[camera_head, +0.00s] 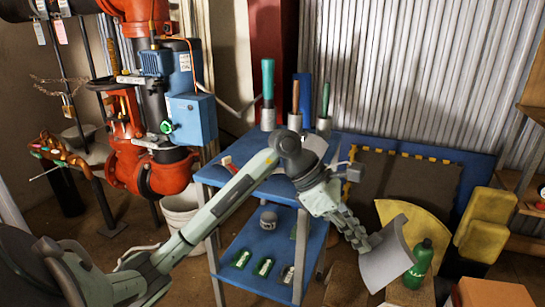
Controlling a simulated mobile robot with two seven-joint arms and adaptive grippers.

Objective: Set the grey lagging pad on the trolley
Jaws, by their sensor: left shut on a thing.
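The grey lagging pad (388,266) is a curved, pale grey piece at the lower right of centre. My left gripper (374,241) is shut on its left edge and holds it tilted, to the right of the trolley. The blue trolley (276,187) stands in the middle, with a top deck and a lower shelf. My left arm crosses in front of the top deck and hides part of it. The pad's lower edge overlaps wooden boxes in the picture; I cannot tell whether it touches them. My right gripper is not in view.
Green- and orange-handled tools (267,80) stand in grey holders at the trolley's back. A green bottle (420,264), a yellow fan-shaped piece (418,224) and yellow pads (486,222) are near the grey pad.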

